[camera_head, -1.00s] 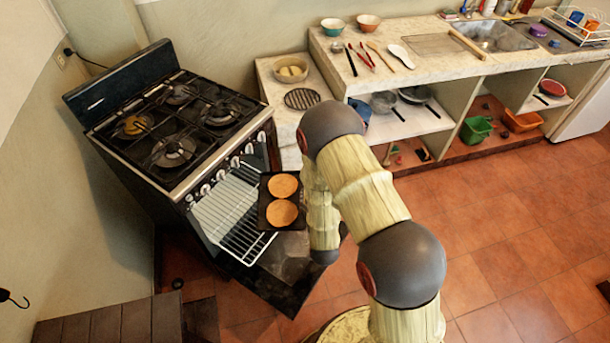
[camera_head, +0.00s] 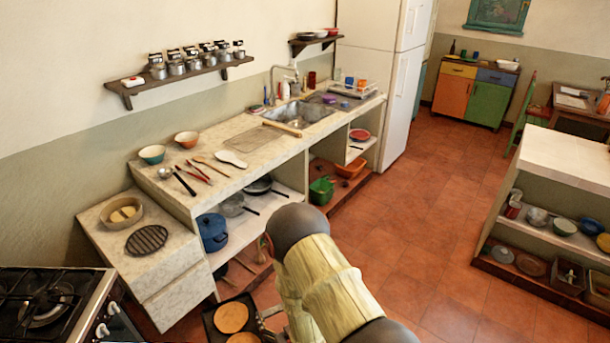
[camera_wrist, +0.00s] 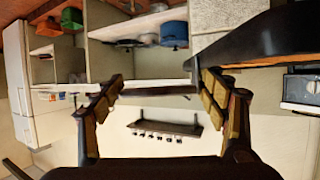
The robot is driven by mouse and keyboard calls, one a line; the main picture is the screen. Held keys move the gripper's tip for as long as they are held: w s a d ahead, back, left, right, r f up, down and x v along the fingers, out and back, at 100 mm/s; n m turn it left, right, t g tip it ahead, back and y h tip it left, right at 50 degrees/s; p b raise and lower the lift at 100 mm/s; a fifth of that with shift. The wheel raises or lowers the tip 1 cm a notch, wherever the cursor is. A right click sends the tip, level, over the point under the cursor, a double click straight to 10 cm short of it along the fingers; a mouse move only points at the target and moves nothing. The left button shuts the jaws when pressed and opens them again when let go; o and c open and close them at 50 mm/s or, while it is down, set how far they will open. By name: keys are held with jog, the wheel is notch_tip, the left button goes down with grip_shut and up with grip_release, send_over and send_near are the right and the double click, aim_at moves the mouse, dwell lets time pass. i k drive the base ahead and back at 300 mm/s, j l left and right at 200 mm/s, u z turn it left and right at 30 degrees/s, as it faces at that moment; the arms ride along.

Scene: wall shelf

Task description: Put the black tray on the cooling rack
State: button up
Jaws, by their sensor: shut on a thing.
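The black tray (camera_head: 212,327) is at the bottom of the head view, with two round brown baked discs (camera_head: 231,317) on it; its lower part is cut off. My gripper (camera_head: 270,318) is shut on the tray's right side and holds it off the floor, in front of the low counter. In the wrist view, my gripper's fingers (camera_wrist: 160,88) frame the centre, and a dark edge of the tray (camera_wrist: 255,38) shows at upper right. The cooling rack (camera_head: 260,139), a flat wire rectangle, lies on the stone counter left of the sink, apart from the tray.
Left of the rack lie a white spoon rest (camera_head: 230,159), tongs (camera_head: 198,172) and bowls (camera_head: 152,154). A round black trivet (camera_head: 147,240) and a beige bowl (camera_head: 122,213) sit on the lower counter. The stove (camera_head: 50,305) is at lower left. A wall shelf (camera_head: 185,75) holds jars.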

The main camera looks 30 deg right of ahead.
aim_at(254, 137)
jog(key=i+l+z, duration=0.2)
jog(key=i+z, duration=1)
jog(key=z, duration=0.15)
